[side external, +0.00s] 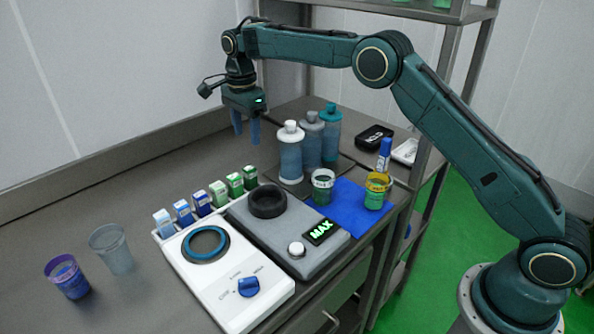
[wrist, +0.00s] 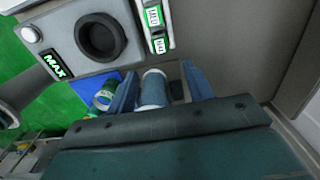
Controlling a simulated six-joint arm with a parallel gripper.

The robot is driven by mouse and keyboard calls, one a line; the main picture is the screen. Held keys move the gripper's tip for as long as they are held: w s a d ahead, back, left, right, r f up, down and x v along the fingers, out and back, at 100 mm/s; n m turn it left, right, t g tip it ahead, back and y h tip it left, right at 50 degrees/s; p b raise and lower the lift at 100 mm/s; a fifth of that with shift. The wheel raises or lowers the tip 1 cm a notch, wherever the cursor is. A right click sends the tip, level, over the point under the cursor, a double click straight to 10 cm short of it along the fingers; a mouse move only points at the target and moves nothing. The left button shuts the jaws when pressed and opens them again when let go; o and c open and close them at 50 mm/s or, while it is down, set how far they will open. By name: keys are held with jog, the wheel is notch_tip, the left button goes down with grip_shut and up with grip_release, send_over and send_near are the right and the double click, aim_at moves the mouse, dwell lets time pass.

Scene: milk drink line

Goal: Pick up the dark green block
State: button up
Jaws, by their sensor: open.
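Several small labelled blocks stand in a row in a white tray (side external: 157,237), running from pale blue to green. The block at the right end (side external: 250,177) looks the darkest green; the one beside it (side external: 235,185) is also green. Two green blocks show at the top of the wrist view, the end one (wrist: 160,43) nearer my gripper (wrist: 160,88). In the side view my gripper (side external: 246,136) is open and empty, pointing down, high above the counter behind the row. It is apart from the blocks.
Capped bottles (side external: 290,155) stand right of my gripper; one shows between the fingers in the wrist view (wrist: 153,90). A grey device with a black ring (side external: 268,201) and a white dial device (side external: 225,290) sit in front. Cups (side external: 110,248) stand at left.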

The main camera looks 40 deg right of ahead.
aim_at(251, 167)
jog(key=shift+f, duration=4.25)
jog(key=shift+d+f, duration=0.15)
jog(key=shift+f, duration=2.45)
jog(key=c, duration=1.1)
jog(key=shift+o, duration=0.2)
jog(key=shift+r, duration=0.2)
notch_tip(251, 167, up, 20)
jog(key=shift+f, duration=0.2)
